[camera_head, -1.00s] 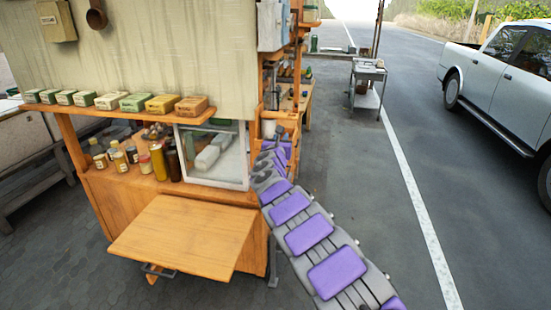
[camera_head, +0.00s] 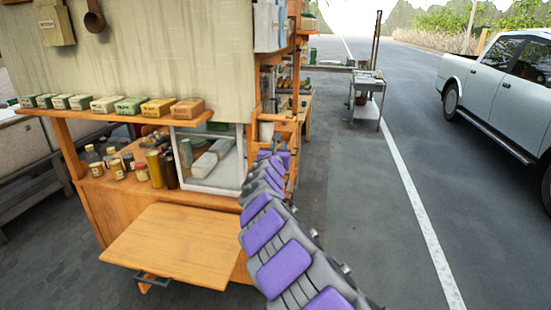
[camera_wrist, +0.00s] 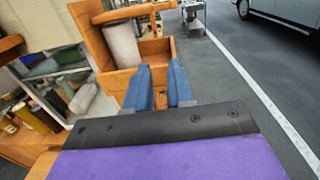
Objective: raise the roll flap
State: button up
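A pale grey roll (camera_wrist: 122,45) stands tilted in an open orange wooden holder (camera_wrist: 155,50) on the stall's right side. A curved wooden bar (camera_wrist: 135,11) crosses above the roll; I cannot tell whether it is the roll flap. The holder also shows in the head view (camera_head: 284,117), beyond my arm. My gripper (camera_wrist: 160,70) has two blue fingers apart with nothing between them. They overlap the holder's lower front in the wrist view; contact cannot be told. In the head view the fingers are hard to make out past my purple-padded arm.
The stall has a lowered wooden shelf (camera_head: 180,243), bottles (camera_head: 154,168), a glass-sided case (camera_head: 206,160) and boxes on a ledge (camera_head: 187,108). A metal cart (camera_head: 367,95) stands behind. Open pavement lies to the right, with a pickup (camera_head: 500,85) beyond.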

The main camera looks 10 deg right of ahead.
jog(key=shift+b+v, duration=0.55)
jog(key=shift+v, duration=1.35)
jog(key=shift+s+a, duration=0.1)
jog(key=shift+a, duration=0.1)
jog(key=v, duration=1.7)
jog(key=shift+s+d+r, duration=0.1)
jog(key=shift+s+r, duration=0.05)
